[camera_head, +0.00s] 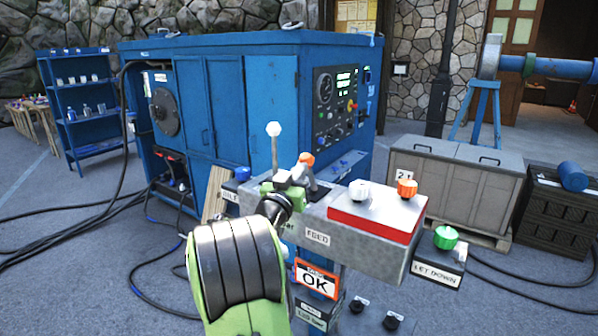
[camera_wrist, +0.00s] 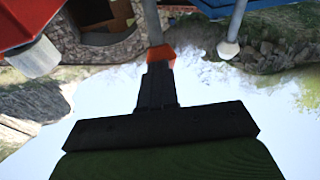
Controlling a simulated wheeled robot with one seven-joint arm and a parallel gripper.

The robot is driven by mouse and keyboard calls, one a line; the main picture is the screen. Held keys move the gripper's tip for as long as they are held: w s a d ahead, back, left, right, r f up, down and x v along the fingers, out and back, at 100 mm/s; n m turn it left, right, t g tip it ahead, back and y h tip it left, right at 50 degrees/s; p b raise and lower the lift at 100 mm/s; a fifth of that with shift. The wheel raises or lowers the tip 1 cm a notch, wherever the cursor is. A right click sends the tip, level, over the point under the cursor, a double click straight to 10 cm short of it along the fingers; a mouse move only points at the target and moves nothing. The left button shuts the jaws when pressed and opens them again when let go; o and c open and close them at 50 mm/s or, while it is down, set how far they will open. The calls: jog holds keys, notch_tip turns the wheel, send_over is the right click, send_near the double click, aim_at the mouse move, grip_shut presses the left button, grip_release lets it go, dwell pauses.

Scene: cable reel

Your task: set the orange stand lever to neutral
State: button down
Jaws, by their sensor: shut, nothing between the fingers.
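The orange stand lever's knob (camera_head: 306,159) stands at the top of the grey control stand (camera_head: 345,258) in the head view, just beyond my gripper (camera_head: 303,172). Its shaft is mostly hidden there by my gripper. In the wrist view, which looks upside down, the orange knob (camera_wrist: 160,54) is at the tips of my shut fingers (camera_wrist: 158,68), with its grey shaft running up out of frame. The fingers hold nothing. They overlap the knob's edge in this view; I cannot tell whether they touch it. The lever's exact angle is unclear.
A white-knobbed lever (camera_head: 274,129) stands close on the left. On the right are a red panel (camera_head: 375,222) with a white knob (camera_head: 358,190) and another orange knob (camera_head: 407,187), and a green knob (camera_head: 446,238). A blue machine (camera_head: 225,95) stands behind.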

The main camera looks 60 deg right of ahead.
aim_at(310, 155)
jog(key=d+r+y+p, duration=0.1)
jog(key=p, duration=0.1)
jog(key=d+r+y+p, duration=0.1)
jog(key=p, duration=0.2)
jog(key=d+r+y+p, duration=0.1)
jog(key=p, duration=0.2)
jog(key=shift+s+d+r+m+y, duration=0.15)
jog(key=shift+s+r+m+y, duration=0.15)
jog(key=shift+m, duration=0.1)
jog(key=shift+d+f+y+p, duration=0.1)
jog(key=shift+d+y+p, duration=0.45)
jog(key=shift+y+p, duration=0.1)
jog(key=shift+f, duration=0.15)
